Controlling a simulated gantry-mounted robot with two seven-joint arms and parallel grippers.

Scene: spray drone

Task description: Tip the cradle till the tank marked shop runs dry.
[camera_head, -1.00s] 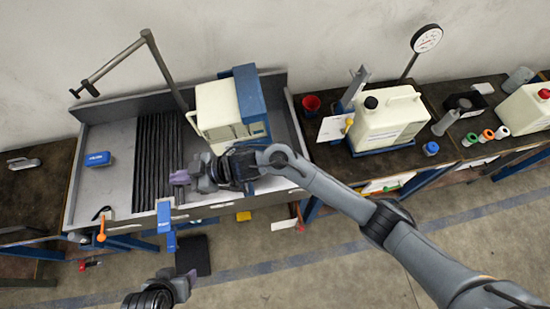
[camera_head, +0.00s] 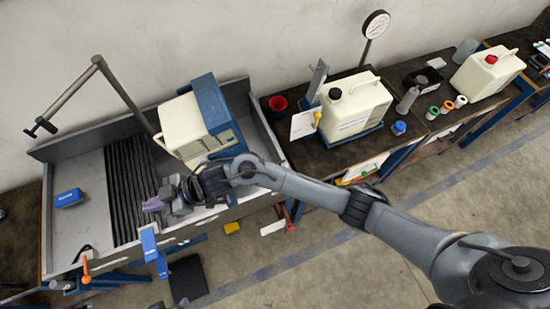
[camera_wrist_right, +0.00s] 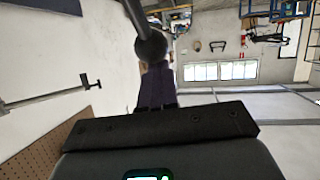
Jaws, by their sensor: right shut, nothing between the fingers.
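A cream tank (camera_head: 180,125) sits tilted in a blue cradle (camera_head: 212,104) over the grey trough, in the head view. I cannot read its marking. My right gripper (camera_head: 152,205) is shut and empty in front of the tank, above the trough's front edge. In the right wrist view its purple fingers (camera_wrist_right: 157,87) are together, and a dark rod with a ball end (camera_wrist_right: 150,45) shows just past them; I cannot tell whether they touch. Only a sliver of my left gripper (camera_head: 182,303) shows at the bottom edge.
The grey trough (camera_head: 90,140) has a black ribbed strip (camera_head: 130,185) and a blue block (camera_head: 68,198).

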